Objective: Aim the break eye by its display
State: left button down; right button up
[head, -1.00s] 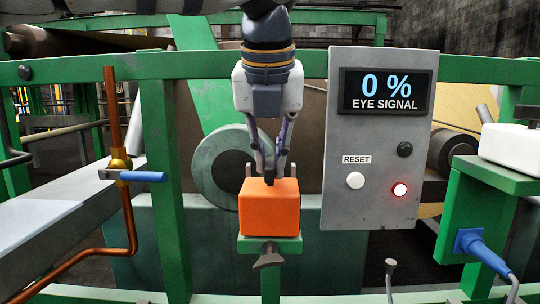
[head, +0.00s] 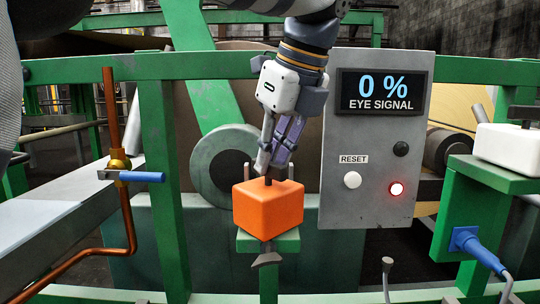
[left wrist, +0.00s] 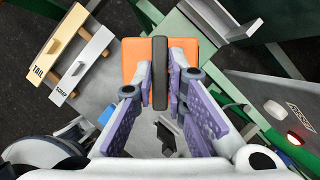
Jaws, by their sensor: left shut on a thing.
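The break eye appears to be the orange box (head: 268,210) on a green bracket (head: 250,244) in the middle of the head view. It is turned so that a vertical corner faces me. My left gripper (head: 268,172) reaches down from above and is shut on the dark upright tab on the box's top. The tab (left wrist: 160,72) shows between the fingers in the left wrist view, over the orange box (left wrist: 132,56). The display (head: 383,92) reads 0 % EYE SIGNAL. My right gripper is not in view.
The grey panel (head: 340,120) has a white RESET button (head: 352,180), a black knob (head: 401,149) and a lit red lamp (head: 396,189). A white box (head: 508,146) stands on a green stand at right. A copper pipe (head: 131,220) with a blue-handled valve is at left.

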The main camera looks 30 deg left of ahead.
pick_arm(q)
jog(key=n, duration=0.2)
jog(key=n+g, duration=0.1)
jog(key=n, duration=0.1)
jog(key=n+g, duration=0.1)
jog(key=n, duration=0.1)
jog(key=shift+w+f+y, duration=0.15)
jog(key=shift+w+y, duration=0.1)
jog(key=shift+y, duration=0.05)
jog(key=shift+n+g+b, duration=0.5)
jog(key=shift+n+g, duration=0.2)
jog(key=shift+n, duration=0.8)
jog(key=c, duration=1.6)
grip_release()
jog(key=shift+s, duration=0.1)
jog(key=shift+r, duration=0.2)
